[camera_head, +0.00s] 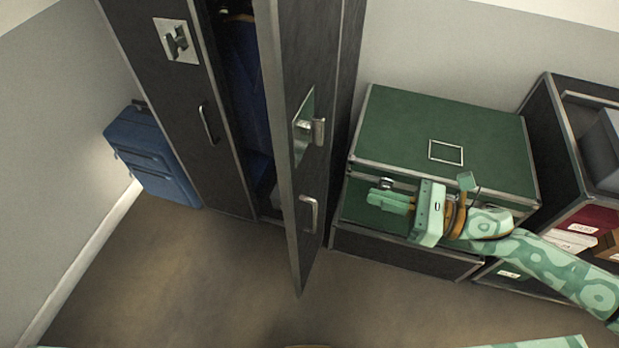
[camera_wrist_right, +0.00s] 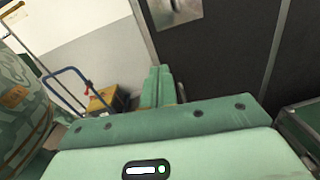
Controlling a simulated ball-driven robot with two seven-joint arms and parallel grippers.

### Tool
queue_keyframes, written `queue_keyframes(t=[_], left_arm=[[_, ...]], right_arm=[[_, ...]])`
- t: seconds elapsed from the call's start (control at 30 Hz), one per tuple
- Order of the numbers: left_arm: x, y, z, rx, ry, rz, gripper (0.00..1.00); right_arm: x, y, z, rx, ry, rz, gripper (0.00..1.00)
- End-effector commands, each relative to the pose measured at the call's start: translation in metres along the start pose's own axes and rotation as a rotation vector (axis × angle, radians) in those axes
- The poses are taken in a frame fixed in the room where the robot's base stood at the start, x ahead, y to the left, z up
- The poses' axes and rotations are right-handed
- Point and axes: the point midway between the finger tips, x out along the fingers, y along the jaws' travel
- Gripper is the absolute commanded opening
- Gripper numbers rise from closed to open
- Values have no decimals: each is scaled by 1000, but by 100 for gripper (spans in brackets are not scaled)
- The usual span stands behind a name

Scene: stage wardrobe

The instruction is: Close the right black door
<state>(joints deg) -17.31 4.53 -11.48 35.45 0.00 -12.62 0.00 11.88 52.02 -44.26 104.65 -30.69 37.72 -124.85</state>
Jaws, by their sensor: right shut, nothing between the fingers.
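The right black door (camera_head: 318,60) of the wardrobe stands ajar, swung out toward me. Its face carries a silver latch plate (camera_head: 306,128) and, lower down, a silver bar handle (camera_head: 309,213). Dark blue cloth (camera_head: 245,85) shows in the gap behind its edge. The left black door (camera_head: 165,90) looks closed. My right gripper (camera_head: 380,200) is shut and empty, right of the right door's handle and apart from it, in front of the green case. In the right wrist view its fingers (camera_wrist_right: 156,88) are together, with a dark panel (camera_wrist_right: 230,45) beyond. My left gripper is not visible.
A green case (camera_head: 405,125) on a dark-fronted case stands right of the wardrobe, close to my right arm. Dark shelving (camera_head: 555,125) is at the far right. A blue suitcase (camera_head: 150,160) stands at the left wall. The floor (camera_head: 190,280) in front is clear.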

Motion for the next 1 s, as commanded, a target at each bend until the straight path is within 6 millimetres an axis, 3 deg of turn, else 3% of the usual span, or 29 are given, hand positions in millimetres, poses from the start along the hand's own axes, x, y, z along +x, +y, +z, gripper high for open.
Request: queue_keyframes(t=[0.27, 0.7, 1.0], left_arm=[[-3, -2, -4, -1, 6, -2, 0], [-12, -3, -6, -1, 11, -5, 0], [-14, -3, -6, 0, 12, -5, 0]], right_arm=[[18, 0, 3, -91, -10, 4, 0], [108, 0, 3, -88, -8, 3, 0], [138, 0, 2, -87, -6, 0, 0]])
